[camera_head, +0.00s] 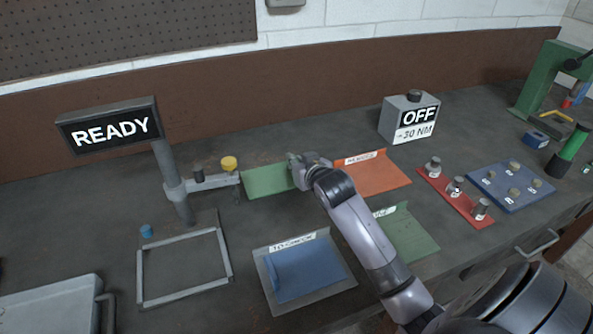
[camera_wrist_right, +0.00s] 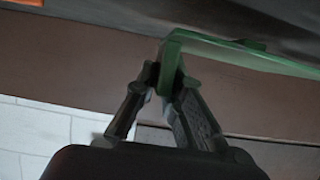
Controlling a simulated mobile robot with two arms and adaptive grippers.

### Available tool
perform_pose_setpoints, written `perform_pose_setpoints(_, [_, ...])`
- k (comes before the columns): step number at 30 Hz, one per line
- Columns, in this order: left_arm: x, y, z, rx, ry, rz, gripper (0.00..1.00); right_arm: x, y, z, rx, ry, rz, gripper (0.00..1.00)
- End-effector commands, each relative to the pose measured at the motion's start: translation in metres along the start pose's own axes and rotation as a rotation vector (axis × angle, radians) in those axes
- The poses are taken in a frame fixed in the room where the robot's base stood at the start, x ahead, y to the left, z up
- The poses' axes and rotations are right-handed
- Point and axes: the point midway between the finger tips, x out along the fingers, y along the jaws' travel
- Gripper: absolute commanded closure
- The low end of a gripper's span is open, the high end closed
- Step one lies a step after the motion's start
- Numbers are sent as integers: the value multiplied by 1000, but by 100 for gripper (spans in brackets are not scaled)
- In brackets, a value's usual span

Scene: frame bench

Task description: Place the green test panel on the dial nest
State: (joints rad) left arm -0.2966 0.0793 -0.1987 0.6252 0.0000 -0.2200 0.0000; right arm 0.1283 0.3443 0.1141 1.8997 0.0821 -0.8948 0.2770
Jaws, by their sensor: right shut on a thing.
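The green test panel (camera_head: 266,181) is held by my right gripper (camera_head: 298,168) at its right edge, just right of the dial stand's arm (camera_head: 212,182). In the right wrist view the gripper (camera_wrist_right: 168,80) is shut on the edge of the green panel (camera_wrist_right: 230,52), which extends off to the right. The likely dial nest is the square frame (camera_head: 141,280) at the foot of the stand's post (camera_head: 174,175). It looks empty, and the panel is behind and to its right. My left gripper is not in view.
A tray labelled TO CHECK (camera_head: 266,283) holds a blue panel (camera_head: 305,272). An orange tray (camera_head: 385,178) and a green tray (camera_head: 415,243) lie by my right arm. A READY sign (camera_head: 110,130) and torque box (camera_head: 398,118) stand behind. A blue knob (camera_head: 147,231) is near the frame.

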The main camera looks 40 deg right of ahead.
Motion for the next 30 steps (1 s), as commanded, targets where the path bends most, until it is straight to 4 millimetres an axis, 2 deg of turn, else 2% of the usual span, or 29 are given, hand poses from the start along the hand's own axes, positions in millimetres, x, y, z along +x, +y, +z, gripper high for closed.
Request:
perform_pose_setpoints(3, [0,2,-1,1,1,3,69,8,0,19,2,-4,0,100])
perform_pose_setpoints(6, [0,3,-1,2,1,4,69,11,0,26,1,-1,0,100])
perform_pose_setpoints(17, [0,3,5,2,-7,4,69,12,0,30,1,0,0,100])
perform_pose_setpoints(18, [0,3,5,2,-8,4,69,12,0,31,0,-3,0,89])
perform_pose_setpoints(26, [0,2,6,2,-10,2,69,12,0,30,0,-3,0,72])
perform_pose_setpoints(30, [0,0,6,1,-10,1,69,12,0,30,0,-2,0,70])
